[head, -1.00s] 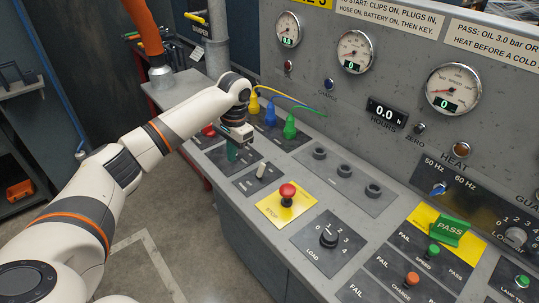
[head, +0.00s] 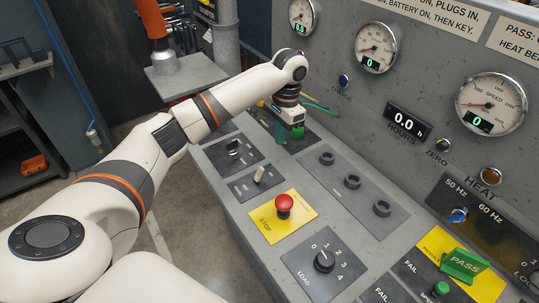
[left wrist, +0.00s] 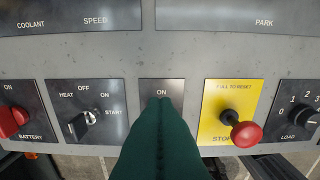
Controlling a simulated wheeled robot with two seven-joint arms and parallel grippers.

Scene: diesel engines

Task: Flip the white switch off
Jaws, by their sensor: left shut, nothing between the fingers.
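The white switch (head: 259,174) is a small pale toggle on a narrow dark plate, between the key switch and the yellow stop plate in the head view. In the left wrist view its plate (left wrist: 161,86) reads ON at the top, and the toggle itself is hidden behind my fingers. My left gripper (head: 279,133) has dark green fingers, shut and empty. In the head view it hangs above the console, farther back than the switch. In the left wrist view its fingertips (left wrist: 165,101) cover the plate just below ON. Contact with the panel cannot be told.
The red stop button (head: 284,203) on its yellow plate is right of the switch. The key switch (left wrist: 80,124) is left of it, with the red battery knob (left wrist: 14,122) beyond. Dark round sockets (head: 352,181) lie behind. The load dial (head: 324,261) stands nearer.

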